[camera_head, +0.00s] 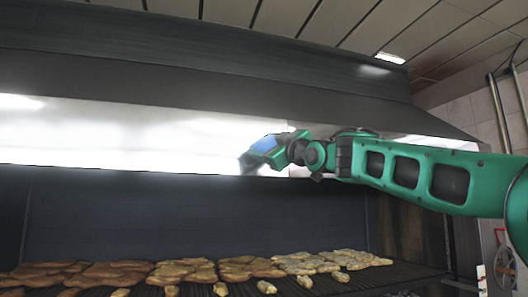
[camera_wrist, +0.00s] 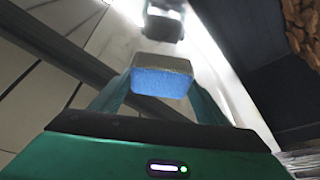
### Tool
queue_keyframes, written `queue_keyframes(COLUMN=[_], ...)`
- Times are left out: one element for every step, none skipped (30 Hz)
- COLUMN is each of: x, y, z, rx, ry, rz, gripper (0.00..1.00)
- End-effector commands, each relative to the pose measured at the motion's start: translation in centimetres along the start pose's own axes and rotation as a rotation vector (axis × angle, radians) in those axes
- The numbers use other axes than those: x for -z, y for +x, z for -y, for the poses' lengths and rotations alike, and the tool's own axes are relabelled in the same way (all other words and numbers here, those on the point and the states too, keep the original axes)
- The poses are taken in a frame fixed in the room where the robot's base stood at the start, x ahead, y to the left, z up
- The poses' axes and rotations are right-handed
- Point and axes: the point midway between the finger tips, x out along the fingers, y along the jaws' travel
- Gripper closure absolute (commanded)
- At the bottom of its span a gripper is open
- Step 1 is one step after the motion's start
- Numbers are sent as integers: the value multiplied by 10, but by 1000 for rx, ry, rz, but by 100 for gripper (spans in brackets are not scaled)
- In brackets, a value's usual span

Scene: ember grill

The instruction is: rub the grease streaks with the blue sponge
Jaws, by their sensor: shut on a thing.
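The blue sponge (camera_wrist: 162,82) sits between the two fingers of my gripper (camera_wrist: 160,92) in the wrist view. Its near face is blue and its upper side greyish. My gripper is shut on it. In the head view my gripper (camera_head: 252,158) is at the bright metal panel (camera_head: 120,132) under the hood, near the panel's lower edge. A blue patch shows there. I cannot tell whether the sponge touches the panel. I cannot make out any grease streaks; glare washes out much of the panel, and my gripper covers part of it.
The dark hood (camera_head: 200,60) overhangs the panel. Below, a grill grate (camera_head: 400,284) carries several pieces of browned food (camera_head: 185,272). A dark back wall (camera_head: 190,215) stands between panel and grate. A reflection of my gripper (camera_wrist: 165,18) shows in the panel in the wrist view.

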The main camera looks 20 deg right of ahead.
Motion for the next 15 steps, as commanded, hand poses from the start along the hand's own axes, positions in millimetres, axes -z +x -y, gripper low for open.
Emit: queue_keyframes(x=[-2,-3,-5,-7,-7,-9,-10,-12,-12,-13,-14,-16,-17,-17,-17], y=[4,7,11,14,16,20,23,26,29,31,33,36,38,40,41], z=[0,0,0,0,0,0,0,0,0,-1,-1,0,0,-1,-1], rx=[0,0,0,0,-1,-1,0,0,-1,-1,-1,-1,-1,-1,-1], ry=[0,0,0,0,0,0,0,0,-1,-1,-1,-1,-1,-1,-1], rz=[0,0,1,1,0,0,1,1,0,0,0,1,1,1,0], gripper=[50,50,50,50,50,50,50,50,50,50,50,50,50,50,50])
